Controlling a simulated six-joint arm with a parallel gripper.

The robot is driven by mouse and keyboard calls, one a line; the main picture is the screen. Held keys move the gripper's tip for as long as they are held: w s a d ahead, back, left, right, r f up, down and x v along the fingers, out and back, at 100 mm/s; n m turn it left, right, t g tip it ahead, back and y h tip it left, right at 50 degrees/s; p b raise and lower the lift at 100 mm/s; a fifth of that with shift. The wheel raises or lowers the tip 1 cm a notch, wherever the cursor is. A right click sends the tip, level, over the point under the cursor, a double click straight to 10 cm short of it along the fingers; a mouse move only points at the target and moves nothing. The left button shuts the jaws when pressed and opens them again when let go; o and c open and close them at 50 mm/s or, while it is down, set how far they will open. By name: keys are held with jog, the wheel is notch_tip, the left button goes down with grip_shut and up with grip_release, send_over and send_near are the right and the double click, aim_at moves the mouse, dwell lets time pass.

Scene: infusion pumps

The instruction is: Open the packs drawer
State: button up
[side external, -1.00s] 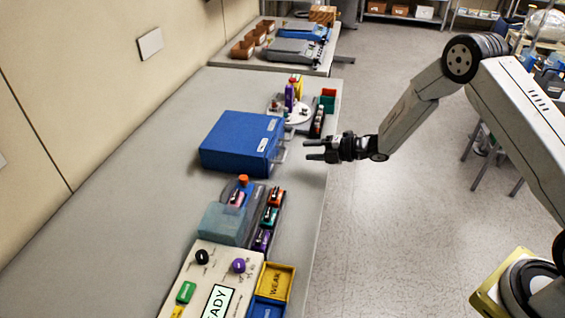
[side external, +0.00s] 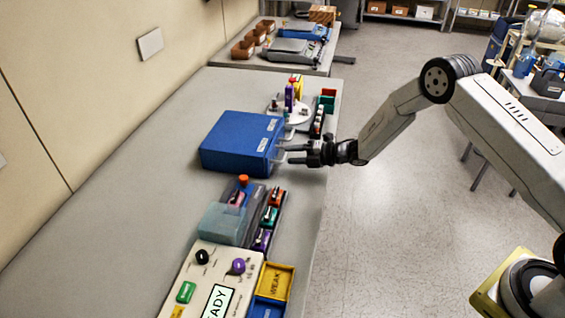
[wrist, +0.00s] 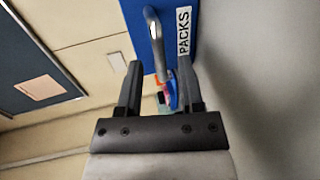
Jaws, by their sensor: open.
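The blue drawer cabinet (side external: 232,142) stands on the bench with two white labels on its right-hand front. In the wrist view its blue front shows the label PACKS (wrist: 184,32) and a grey bar handle (wrist: 153,38) beside it. My gripper (side external: 285,154) is at the cabinet front, fingers pointing at it. In the wrist view my gripper (wrist: 160,66) is open, and the lower end of the handle lies between the fingers in the picture. Whether the fingers touch the handle cannot be told. The drawer looks shut.
A white round stand (side external: 296,112) with bottles is behind the cabinet. In front are a pump with a pale blue block (side external: 222,223), coloured clips in a rack (side external: 266,220), and a panel with knobs (side external: 215,275).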

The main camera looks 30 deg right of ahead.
jog(key=shift+x, duration=1.45)
grip_shut()
dwell(0.5)
